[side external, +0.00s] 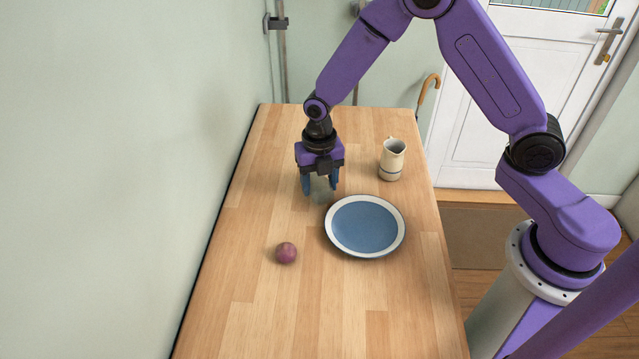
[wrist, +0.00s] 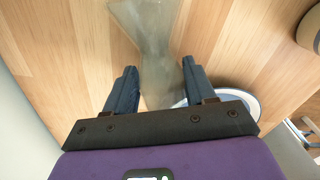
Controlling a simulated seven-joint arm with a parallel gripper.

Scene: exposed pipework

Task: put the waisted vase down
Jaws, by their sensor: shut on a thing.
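The waisted vase (side external: 320,190) is a clear, greyish glass piece between the fingers of my gripper (side external: 320,188) in the side view. In the wrist view the vase (wrist: 148,40) stretches out from between the fingertips of my gripper (wrist: 155,82), narrow in the middle and wider toward the top of the picture. My gripper is shut on it above the wooden table (side external: 250,310), left of the jug and just behind the plate. Whether the vase's base touches the table I cannot tell.
A blue plate with a white rim (side external: 365,226) lies just in front and to the right. A cream jug (side external: 392,160) stands at the back right. A purple round fruit (side external: 286,253) lies at the front left. The table's near part is clear. A wall runs along the left edge.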

